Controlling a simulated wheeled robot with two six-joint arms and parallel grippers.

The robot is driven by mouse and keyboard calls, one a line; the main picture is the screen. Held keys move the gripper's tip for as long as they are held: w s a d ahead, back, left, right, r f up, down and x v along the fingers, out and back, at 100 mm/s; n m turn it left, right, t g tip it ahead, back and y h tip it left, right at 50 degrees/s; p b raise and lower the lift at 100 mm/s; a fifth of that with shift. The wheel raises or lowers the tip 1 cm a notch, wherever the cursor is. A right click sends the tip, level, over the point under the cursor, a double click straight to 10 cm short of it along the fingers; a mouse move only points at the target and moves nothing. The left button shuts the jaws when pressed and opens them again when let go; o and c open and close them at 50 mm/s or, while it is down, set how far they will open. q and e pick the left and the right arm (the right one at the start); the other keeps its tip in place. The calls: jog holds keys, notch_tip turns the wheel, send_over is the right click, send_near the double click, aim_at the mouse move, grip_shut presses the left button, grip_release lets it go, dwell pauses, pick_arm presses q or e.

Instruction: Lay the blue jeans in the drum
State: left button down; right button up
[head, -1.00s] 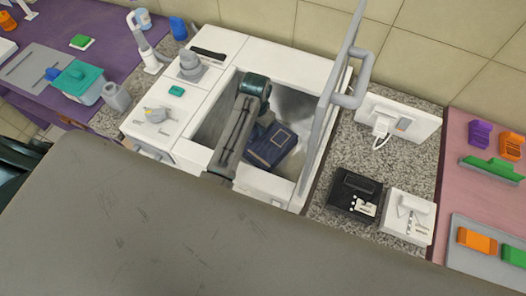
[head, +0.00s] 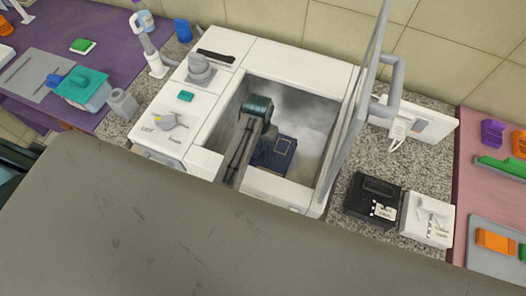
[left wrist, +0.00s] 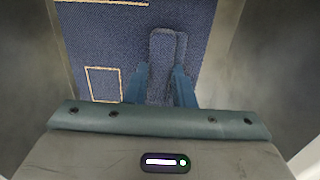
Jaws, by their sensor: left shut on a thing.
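The blue jeans (head: 276,157), folded flat with pale stitching, are inside the open drum (head: 318,118) of the white machine, near its front wall. My left arm reaches down into the drum. My left gripper (left wrist: 167,75) is shut on the jeans (left wrist: 103,50), with a fold pinched between its blue fingers in the left wrist view. In the head view its fingertips are hidden behind the arm. Whether the jeans touch the drum floor I cannot tell. My right gripper is not in view.
The raised glass lid (head: 358,115) stands along the drum's right side, with a grey handle. A black box (head: 372,195) and a white device (head: 428,218) stand on the granite counter to the right.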

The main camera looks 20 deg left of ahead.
aim_at(261, 155)
pick_arm(q)
jog(key=f, duration=0.4)
jog(key=shift+d+p, duration=0.3)
jog(key=shift+p, duration=0.1)
jog(key=shift+f, duration=0.2)
notch_tip(261, 155, down, 3)
jog(key=shift+a+f+p, duration=0.1)
jog(key=shift+p, duration=0.25)
jog(key=shift+f, duration=0.65)
jog(key=c, duration=1.2)
grip_release()
jog(key=shift+s, duration=0.1)
jog(key=shift+c, duration=0.2)
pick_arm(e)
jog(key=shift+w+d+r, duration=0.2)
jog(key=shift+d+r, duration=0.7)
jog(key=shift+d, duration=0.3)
pick_arm(q)
notch_tip(261, 155, up, 12)
jog(key=shift+r+b, duration=0.2)
jog(key=shift+b, duration=0.7)
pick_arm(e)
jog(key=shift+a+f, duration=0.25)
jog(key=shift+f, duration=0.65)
